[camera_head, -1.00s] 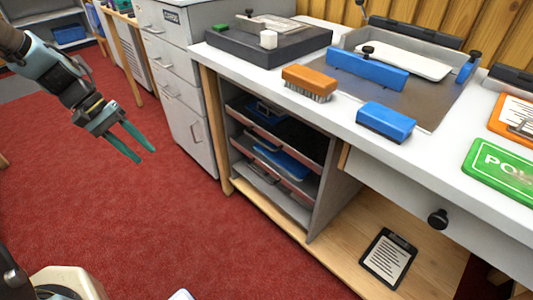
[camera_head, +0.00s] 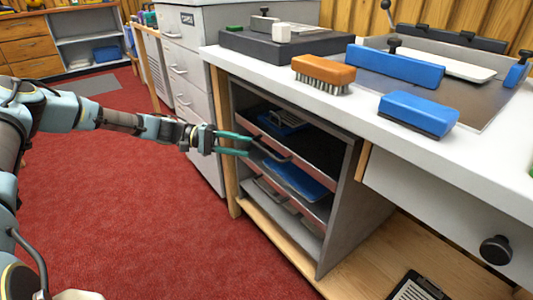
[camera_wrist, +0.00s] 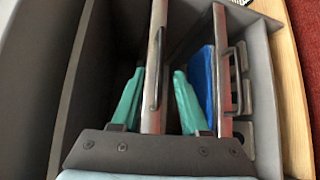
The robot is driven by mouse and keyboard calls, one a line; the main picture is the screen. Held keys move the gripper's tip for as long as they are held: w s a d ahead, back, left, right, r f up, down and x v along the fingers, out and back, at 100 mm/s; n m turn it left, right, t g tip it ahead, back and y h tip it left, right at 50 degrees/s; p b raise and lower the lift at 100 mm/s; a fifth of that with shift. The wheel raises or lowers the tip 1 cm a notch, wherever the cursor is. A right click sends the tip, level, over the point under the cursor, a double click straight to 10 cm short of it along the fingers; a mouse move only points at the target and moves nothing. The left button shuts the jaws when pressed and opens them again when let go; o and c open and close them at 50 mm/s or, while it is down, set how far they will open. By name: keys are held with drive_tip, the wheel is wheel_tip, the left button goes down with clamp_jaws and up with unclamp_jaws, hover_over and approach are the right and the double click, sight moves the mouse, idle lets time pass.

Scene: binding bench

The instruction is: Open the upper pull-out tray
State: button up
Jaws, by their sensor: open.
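The upper pull-out tray (camera_head: 300,161) sits in the grey open-front cabinet (camera_head: 345,215) under the bench, with a dark handle (camera_head: 270,151) on its front. A blue item lies inside it. My gripper (camera_head: 248,146) is in front of the tray's left part, its teal fingers apart. In the wrist view my gripper (camera_wrist: 158,72) straddles the upper tray's front edge (camera_wrist: 157,30) and handle (camera_wrist: 154,84), one finger on each side. The jaws are open. I cannot tell whether either finger touches. The lower tray (camera_head: 315,207) holds a blue sheet-like thing (camera_head: 295,180).
The white bench top (camera_head: 345,110) above carries a brush (camera_head: 323,74) and blue blocks (camera_head: 418,112). A grey drawer unit (camera_head: 196,110) stands to the left. A wooden shelf board (camera_head: 360,275) runs below the cabinet. The red carpet (camera_head: 130,210) in front is clear.

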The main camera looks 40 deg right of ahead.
sight(265, 149)
drive_tip(key=x, duration=0.7)
drive_tip(key=shift+s+d+f, duration=0.1)
drive_tip(key=shift+s, duration=0.05)
drive_tip(key=shift+c, duration=0.3)
clamp_jaws()
idle(0.9)
